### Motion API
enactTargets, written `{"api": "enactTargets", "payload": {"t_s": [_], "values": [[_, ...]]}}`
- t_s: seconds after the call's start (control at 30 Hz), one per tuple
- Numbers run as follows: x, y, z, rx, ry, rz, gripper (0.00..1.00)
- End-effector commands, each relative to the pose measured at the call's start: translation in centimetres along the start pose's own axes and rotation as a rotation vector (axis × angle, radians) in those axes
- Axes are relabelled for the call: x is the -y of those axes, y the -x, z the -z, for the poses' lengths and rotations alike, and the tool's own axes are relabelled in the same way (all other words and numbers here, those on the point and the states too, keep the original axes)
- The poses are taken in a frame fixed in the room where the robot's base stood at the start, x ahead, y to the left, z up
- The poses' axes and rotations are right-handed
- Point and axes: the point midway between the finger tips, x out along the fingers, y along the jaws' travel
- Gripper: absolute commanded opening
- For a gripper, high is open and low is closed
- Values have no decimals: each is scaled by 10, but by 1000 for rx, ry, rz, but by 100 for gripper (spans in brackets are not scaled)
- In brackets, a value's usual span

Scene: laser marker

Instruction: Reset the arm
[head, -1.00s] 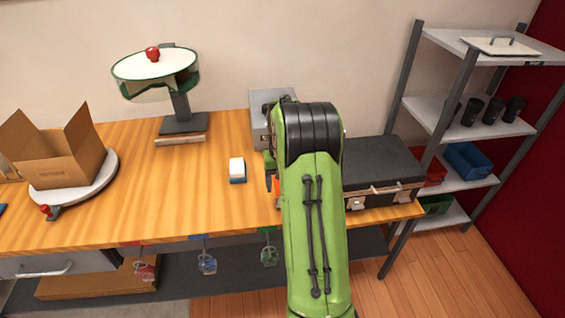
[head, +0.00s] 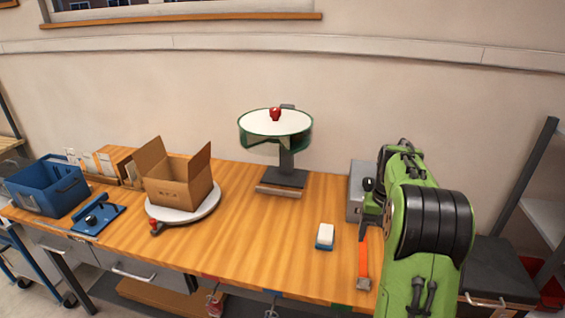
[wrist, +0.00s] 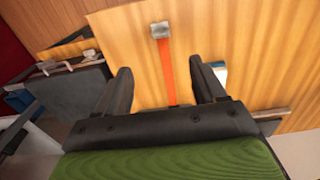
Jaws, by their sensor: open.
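My green and black arm stands at the right of the head view and reaches over the wooden workbench (head: 245,235). My gripper (wrist: 160,66) is open in the wrist view, with its two black fingers apart and nothing between them. It points down at the bench top. An orange strip-like tool with a grey metal end (wrist: 168,70) lies on the bench beyond the fingers, and also shows in the head view (head: 364,258). In the head view my gripper (head: 371,205) is small and partly hidden by my arm.
A white and blue block (head: 325,236) lies left of the tool. A grey metal box (head: 356,190) is behind it. A black case (head: 498,268) is right of my arm. A round-topped stand (head: 276,122) and an open cardboard box (head: 180,185) stand farther left.

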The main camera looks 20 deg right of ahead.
Motion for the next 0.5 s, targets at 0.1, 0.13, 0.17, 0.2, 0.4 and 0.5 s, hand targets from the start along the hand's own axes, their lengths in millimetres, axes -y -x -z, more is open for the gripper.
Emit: {"api": "enactTargets", "payload": {"t_s": [0.1, 0.13, 0.17, 0.2, 0.4, 0.5], "values": [[6, 6, -4, -11, 13, -1, 70], [12, 12, -9, -21, 27, -1, 70], [20, 21, -16, -35, 44, -2, 70], [33, 34, -29, -62, 76, -2, 70], [94, 90, -136, -226, 274, 19, 70], [108, 98, -194, -308, 373, 46, 70]]}}
